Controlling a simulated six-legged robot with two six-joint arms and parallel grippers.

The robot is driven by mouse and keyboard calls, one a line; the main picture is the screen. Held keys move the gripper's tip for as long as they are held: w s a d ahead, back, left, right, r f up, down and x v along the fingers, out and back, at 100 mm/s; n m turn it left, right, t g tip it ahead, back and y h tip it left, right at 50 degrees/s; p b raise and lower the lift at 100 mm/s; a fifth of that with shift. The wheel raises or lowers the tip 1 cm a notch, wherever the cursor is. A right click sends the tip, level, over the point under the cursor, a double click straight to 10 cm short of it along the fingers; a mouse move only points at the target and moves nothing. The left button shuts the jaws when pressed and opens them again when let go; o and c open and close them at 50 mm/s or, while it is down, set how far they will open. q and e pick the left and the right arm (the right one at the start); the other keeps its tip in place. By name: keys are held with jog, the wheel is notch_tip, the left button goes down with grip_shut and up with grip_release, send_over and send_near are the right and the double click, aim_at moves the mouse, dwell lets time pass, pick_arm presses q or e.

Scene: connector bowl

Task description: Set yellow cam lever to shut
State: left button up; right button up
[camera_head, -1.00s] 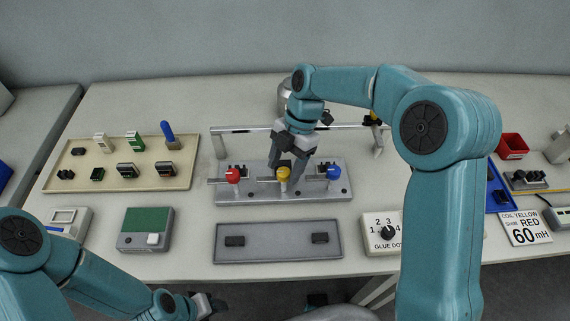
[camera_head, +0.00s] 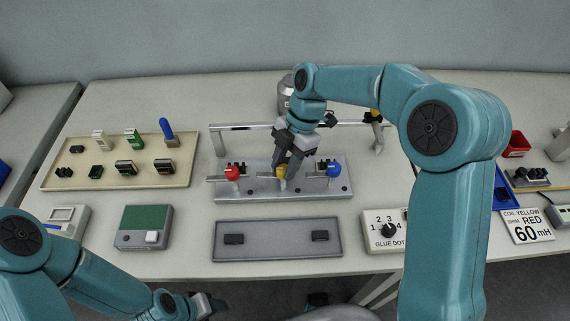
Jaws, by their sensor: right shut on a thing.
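The yellow cam lever (camera_head: 281,170) stands in the middle of a grey fixture plate (camera_head: 262,193), between a red lever knob (camera_head: 232,173) and a blue lever knob (camera_head: 333,170). My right gripper (camera_head: 284,174) reaches down from above and is shut on the yellow lever; its fingers cover much of the knob. The lever's exact angle is hidden by the fingers. My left gripper (camera_head: 207,304) is at the bottom edge, away from the fixture, and its jaws are too small and dark to judge.
A grey tray (camera_head: 277,254) lies in front of the fixture. A metal rail (camera_head: 240,127) runs behind it. A beige tray of connectors (camera_head: 60,160), a green-topped box (camera_head: 146,217) and a dial box (camera_head: 383,242) stand around. My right arm covers the right side.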

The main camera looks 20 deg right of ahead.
jog(key=m+t+b, duration=0.1)
jog(key=m+b, duration=0.2)
jog(key=m, duration=0.1)
jog(key=shift+s+f+t+b, duration=0.1)
jog(key=shift+f+t+b, duration=0.05)
jog(key=shift+t+b, duration=0.25)
jog(key=m+t+b, duration=0.1)
jog(key=m+b, duration=0.1)
jog(key=m, duration=0.2)
jog(key=shift+s, duration=0.1)
jog(key=m+t+b, duration=0.1)
jog(key=m+b, duration=0.1)
jog(key=m, duration=0.1)
jog(key=shift+s+t, duration=0.1)
jog(key=shift+t, duration=0.2)
jog(key=m+h, duration=0.1)
jog(key=m, duration=0.1)
jog(key=m+t+h+b, duration=0.1)
jog(key=m, duration=0.2)
jog(key=shift+a+r+m, duration=0.15)
jog(key=shift+r+m, duration=0.05)
jog(key=shift+m, duration=0.1)
jog(key=shift+b, duration=0.3)
jog(key=o, duration=1)
jog(key=shift+s, duration=0.1)
